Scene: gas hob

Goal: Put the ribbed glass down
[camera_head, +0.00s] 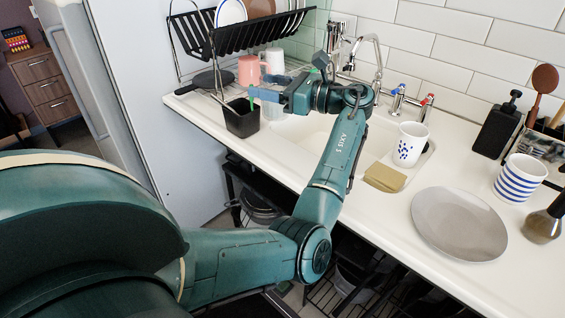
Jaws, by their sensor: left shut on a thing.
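My left gripper (268,88) is above the far left part of the counter, beside the sink. It is shut on what looks like a clear glass (272,108), the ribbed glass. The glass is faint and partly hidden by the fingers, and its ribs are too small to make out. I cannot tell whether its base touches the surface below. My right gripper is not in view.
A black holder (242,118) stands just left of the gripper; a pink mug (249,70) and white mug (274,61) are behind.

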